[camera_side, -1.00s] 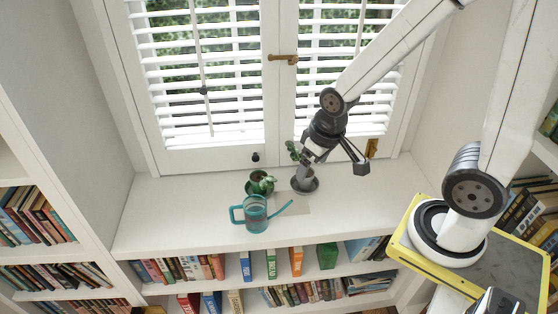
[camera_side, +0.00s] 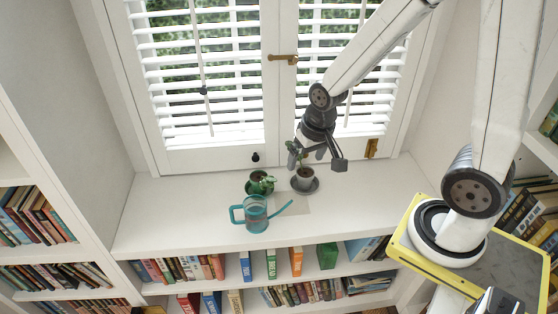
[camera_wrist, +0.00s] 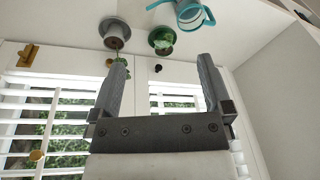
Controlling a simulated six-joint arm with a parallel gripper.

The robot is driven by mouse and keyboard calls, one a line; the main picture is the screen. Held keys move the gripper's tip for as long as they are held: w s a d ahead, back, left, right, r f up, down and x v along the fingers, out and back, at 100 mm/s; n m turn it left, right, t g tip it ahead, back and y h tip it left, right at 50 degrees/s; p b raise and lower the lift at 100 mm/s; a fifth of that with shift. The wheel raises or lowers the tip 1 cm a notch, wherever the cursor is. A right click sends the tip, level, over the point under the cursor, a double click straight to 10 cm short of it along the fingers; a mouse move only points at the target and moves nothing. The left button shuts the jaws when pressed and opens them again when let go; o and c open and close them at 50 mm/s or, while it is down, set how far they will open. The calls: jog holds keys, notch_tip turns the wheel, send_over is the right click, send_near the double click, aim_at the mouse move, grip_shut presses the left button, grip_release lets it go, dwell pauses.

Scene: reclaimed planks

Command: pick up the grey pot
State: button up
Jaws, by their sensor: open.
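The grey pot (camera_side: 304,178) holds a small plant and stands upright on a dark saucer on the white sill, below the window. It also shows in the wrist view (camera_wrist: 115,38), upside down at the upper left. My gripper (camera_side: 316,157) is above the pot, open and empty, its fingers apart from the pot's body. In the side view its near parts overlap the plant's leaves; I cannot tell whether they touch. In the wrist view the two grey fingers (camera_wrist: 162,62) are spread wide, with the pot near the left fingertip's line.
A dark green pot with a cactus (camera_side: 261,184) stands just left of the grey pot. A teal watering can (camera_side: 255,214) stands in front, its spout pointing right. The shuttered window (camera_side: 280,90) is close behind. The sill is clear at left and right.

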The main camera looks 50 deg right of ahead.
jog(key=w+d+f+m, duration=0.3)
jog(key=w+d+m, duration=0.1)
jog(key=m, duration=0.2)
jog(key=m+g, duration=0.1)
jog(key=m, duration=1.8)
send_over(305, 173)
jog(key=s, duration=0.2)
jog(key=shift+y, duration=0.4)
jog(key=f, duration=1.5)
jog(key=shift+w+a, duration=0.1)
jog(key=shift+w, duration=0.15)
jog(key=shift+f, duration=0.1)
jog(key=shift+w+a+f, duration=0.1)
jog(key=shift+w+f, duration=0.05)
jog(key=shift+f, duration=1.05)
jog(key=shift+w+a+f, duration=0.1)
jog(key=shift+w+f, duration=0.1)
jog(key=shift+f, duration=1.1)
jog(key=shift+w+f, duration=0.15)
jog(key=shift+f, duration=1.1)
